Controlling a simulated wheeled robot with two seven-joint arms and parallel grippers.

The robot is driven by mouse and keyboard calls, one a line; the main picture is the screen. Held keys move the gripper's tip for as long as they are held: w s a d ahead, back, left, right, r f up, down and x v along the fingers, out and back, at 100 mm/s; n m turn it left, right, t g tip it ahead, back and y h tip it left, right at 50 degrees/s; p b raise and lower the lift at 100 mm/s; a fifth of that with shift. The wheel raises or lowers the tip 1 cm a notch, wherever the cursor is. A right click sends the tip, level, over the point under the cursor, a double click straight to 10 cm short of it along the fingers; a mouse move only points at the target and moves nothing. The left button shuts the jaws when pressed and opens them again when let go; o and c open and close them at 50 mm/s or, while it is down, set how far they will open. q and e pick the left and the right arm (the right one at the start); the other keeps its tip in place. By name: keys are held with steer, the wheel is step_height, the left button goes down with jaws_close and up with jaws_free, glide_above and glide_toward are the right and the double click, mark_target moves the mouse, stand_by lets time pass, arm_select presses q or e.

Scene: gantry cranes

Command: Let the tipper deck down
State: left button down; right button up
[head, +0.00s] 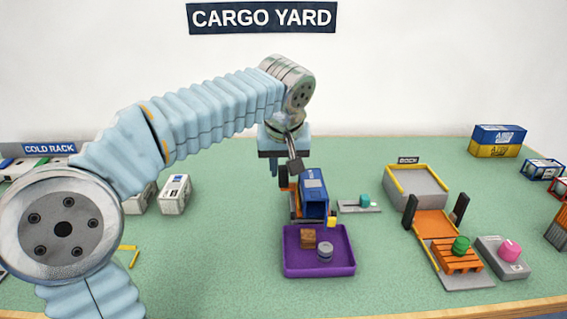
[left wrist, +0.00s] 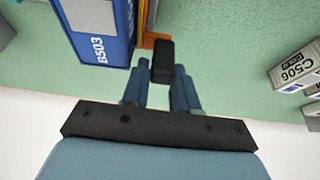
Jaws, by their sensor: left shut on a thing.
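The tipper is an orange vehicle with an orange deck (head: 293,203) in the middle of the table. A blue container (head: 314,188) is on it; it looks tilted, but how steep the deck is I cannot tell. The container, marked B503, also shows in the left wrist view (left wrist: 104,45). My left gripper (head: 283,172) is above the back left of the tipper. In the left wrist view its blue fingers (left wrist: 162,80) are shut on a black handle (left wrist: 163,58) beside an orange part. The arm and gripper hide some of the tipper's rear. My right gripper is out of view.
A purple tray (head: 320,271) with a brown crate and a grey drum lies just in front of the tipper. A grey plate with a teal piece (head: 364,200) is to its right. The dock (head: 415,185) with an orange ramp stands further right. White containers (head: 174,192) stand left.

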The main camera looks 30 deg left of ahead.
arm_select(q)
steer(key=shift+w+a+f, duration=0.1)
steer(key=shift+w+f, duration=0.05)
steer(key=shift+f, duration=0.35)
steer(key=c, duration=1.2)
jaws_free()
steer(key=shift+f, duration=0.1)
steer(key=shift+c, duration=0.2)
steer(key=p+v, duration=0.2)
steer(key=v, duration=1.2)
steer(key=shift+w, duration=0.2)
